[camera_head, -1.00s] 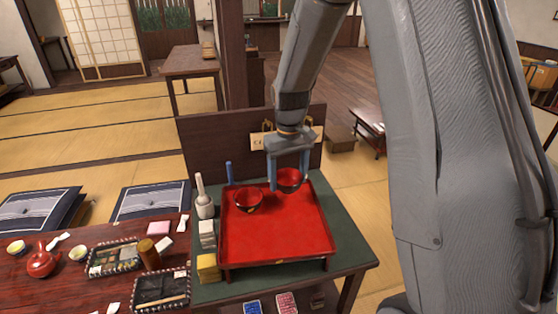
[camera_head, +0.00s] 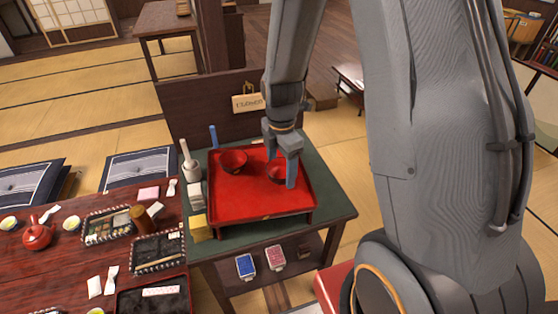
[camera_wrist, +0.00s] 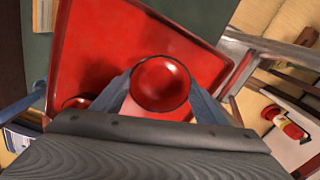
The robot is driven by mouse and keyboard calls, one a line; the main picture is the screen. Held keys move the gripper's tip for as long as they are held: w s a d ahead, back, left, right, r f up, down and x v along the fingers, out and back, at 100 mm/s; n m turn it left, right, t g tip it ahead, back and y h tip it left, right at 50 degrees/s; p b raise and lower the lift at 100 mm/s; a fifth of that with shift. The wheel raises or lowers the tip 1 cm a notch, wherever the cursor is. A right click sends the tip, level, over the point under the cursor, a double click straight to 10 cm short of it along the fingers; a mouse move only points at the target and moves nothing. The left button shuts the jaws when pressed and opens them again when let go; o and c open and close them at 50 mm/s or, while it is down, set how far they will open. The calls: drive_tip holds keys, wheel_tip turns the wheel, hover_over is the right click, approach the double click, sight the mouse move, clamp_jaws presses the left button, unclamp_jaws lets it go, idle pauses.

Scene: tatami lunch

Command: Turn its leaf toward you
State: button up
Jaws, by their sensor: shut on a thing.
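A red lacquer bowl (camera_head: 276,174) with a dark outside sits between the fingers of my gripper (camera_head: 284,168) over the right part of the red tray (camera_head: 245,207). In the wrist view the fingers (camera_wrist: 161,98) clasp this bowl (camera_wrist: 161,80) from both sides, and its inside is empty. I cannot tell whether its base touches the tray. A second red bowl (camera_head: 233,161) stands on the tray's back left; its edge shows in the wrist view (camera_wrist: 76,102). No leaf can be made out on the held bowl; a finger and the rim hide part of its side.
The tray rests on a green-topped stand (camera_head: 333,204) with a dark back board (camera_head: 190,109). A pale pestle and mortar (camera_head: 191,170), white blocks and a yellow block (camera_head: 201,228) line its left. A low red table (camera_head: 65,260) with tea things is at left.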

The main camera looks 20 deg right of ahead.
sight(282, 177)
drive_tip(key=n+b, duration=0.1)
drive_tip(key=n, duration=0.4)
drive_tip(key=shift+s+f+b, duration=0.1)
drive_tip(key=shift+b, duration=0.25)
drive_tip(key=shift+f, duration=0.65)
drive_tip(key=shift+f+b, duration=0.2)
drive_tip(key=shift+b, duration=0.1)
drive_tip(key=o, duration=1.2)
drive_tip(key=shift+c, duration=0.2)
drive_tip(key=shift+r+p, duration=2.1)
drive_tip(key=shift+r, duration=0.4)
